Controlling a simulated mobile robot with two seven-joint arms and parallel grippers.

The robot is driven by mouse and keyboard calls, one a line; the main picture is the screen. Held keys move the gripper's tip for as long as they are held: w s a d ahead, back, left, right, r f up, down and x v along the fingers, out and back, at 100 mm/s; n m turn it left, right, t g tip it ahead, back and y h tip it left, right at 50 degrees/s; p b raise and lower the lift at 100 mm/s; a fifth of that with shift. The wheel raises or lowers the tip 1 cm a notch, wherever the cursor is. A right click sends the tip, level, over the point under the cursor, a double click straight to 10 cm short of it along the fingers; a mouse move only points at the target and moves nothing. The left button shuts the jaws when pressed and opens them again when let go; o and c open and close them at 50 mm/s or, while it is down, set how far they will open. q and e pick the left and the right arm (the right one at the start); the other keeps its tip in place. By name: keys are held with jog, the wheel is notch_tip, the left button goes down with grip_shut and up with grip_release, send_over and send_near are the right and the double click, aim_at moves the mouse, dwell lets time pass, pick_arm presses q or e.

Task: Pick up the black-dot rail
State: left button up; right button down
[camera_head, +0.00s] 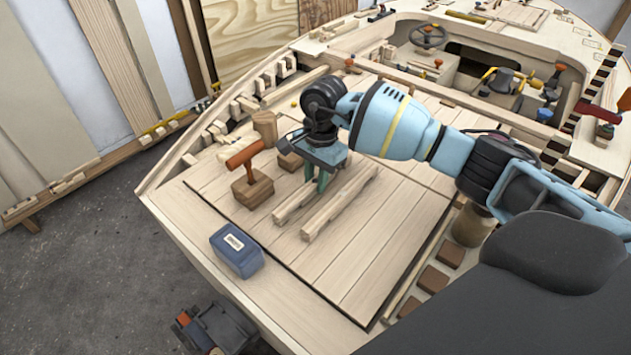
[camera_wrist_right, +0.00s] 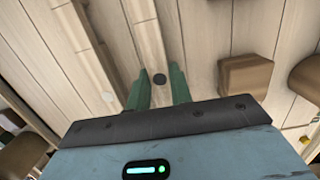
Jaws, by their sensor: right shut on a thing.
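The black-dot rail (camera_head: 292,204) is a pale, narrow wooden strip lying along the plank deck. In the wrist view its black dot (camera_wrist_right: 160,80) shows between my green fingers. My right gripper (camera_head: 316,182) comes down from above and is shut on this rail, with one finger on each side; it also shows in the wrist view (camera_wrist_right: 161,88). The fingers and palm hide part of the rail. A second, similar rail (camera_head: 332,211) lies beside it to the right, apart from it; in the wrist view it bears a white dot (camera_wrist_right: 108,97). My left gripper is not in view.
A wooden block with an orange-red tool (camera_head: 252,187) stands left of the rails, with a smaller block (camera_head: 289,161) behind. A blue labelled box (camera_head: 237,252) sits at the deck's left edge. Brown blocks (camera_head: 433,279) lie on the right. The front planks are clear.

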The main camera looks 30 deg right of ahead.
aim_at(314, 181)
jog(key=shift+r, duration=0.1)
jog(key=shift+r, duration=0.55)
notch_tip(314, 181, up, 2)
jog(key=shift+r, duration=0.1)
jog(key=s+d, duration=0.3)
jog(key=s+d+b, duration=0.1)
jog(key=s+d, duration=0.2)
jog(key=d, duration=0.1)
jog(key=s+d+r+b, duration=0.1)
jog(key=s+d, duration=0.2)
jog(key=d, duration=0.1)
jog(key=shift+s+d+r, duration=0.1)
jog(key=shift+s, duration=0.3)
jog(key=shift+s+d+r, duration=0.15)
jog(key=shift+s+d, duration=0.25)
